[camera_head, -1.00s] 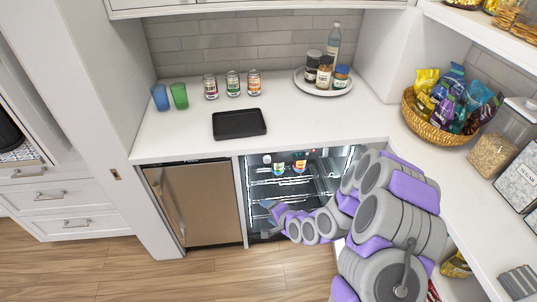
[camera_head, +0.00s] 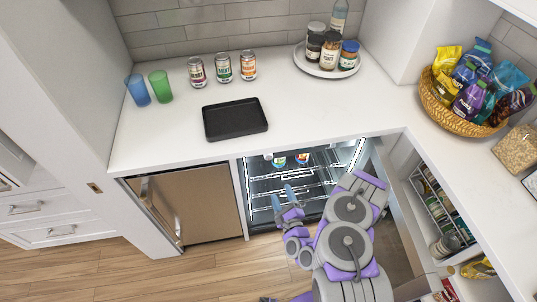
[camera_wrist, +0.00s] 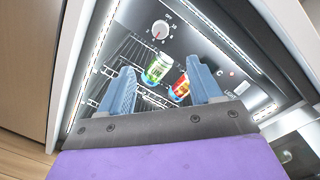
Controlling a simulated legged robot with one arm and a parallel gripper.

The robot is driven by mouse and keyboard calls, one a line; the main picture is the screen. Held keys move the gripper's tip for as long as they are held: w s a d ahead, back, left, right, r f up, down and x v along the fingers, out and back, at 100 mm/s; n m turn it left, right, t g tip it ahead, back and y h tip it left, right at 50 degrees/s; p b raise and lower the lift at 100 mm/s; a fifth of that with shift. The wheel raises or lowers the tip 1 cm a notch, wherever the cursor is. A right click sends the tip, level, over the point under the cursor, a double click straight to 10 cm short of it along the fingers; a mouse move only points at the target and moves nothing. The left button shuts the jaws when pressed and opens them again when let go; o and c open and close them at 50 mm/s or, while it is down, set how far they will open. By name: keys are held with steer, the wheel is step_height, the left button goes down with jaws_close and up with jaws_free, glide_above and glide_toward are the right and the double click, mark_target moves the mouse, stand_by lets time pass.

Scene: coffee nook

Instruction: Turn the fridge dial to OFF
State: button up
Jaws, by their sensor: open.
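The fridge (camera_head: 262,204) is open under the counter, with lit strips and wire shelves inside. In the head view my gripper (camera_head: 283,197) is at the fridge opening; the dial is not distinguishable there.
A green-and-white can (camera_wrist: 157,68) and a red-and-yellow can (camera_wrist: 180,88) show between my fingers in the wrist view. The counter (camera_head: 300,110) overhangs the fridge. A brown closed door (camera_head: 200,205) stands to its left, and an open shelf unit (camera_head: 440,205) to its right.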

steer(key=b, duration=0.1)
glide_toward(268, 158)
steer(key=shift+b+x, duration=1.3)
steer(key=shift+x, duration=3.1)
steer(key=shift+d, duration=0.15)
steer(key=shift+c, duration=0.4)
steer(key=c, duration=1)
steer(key=shift+o, duration=0.2)
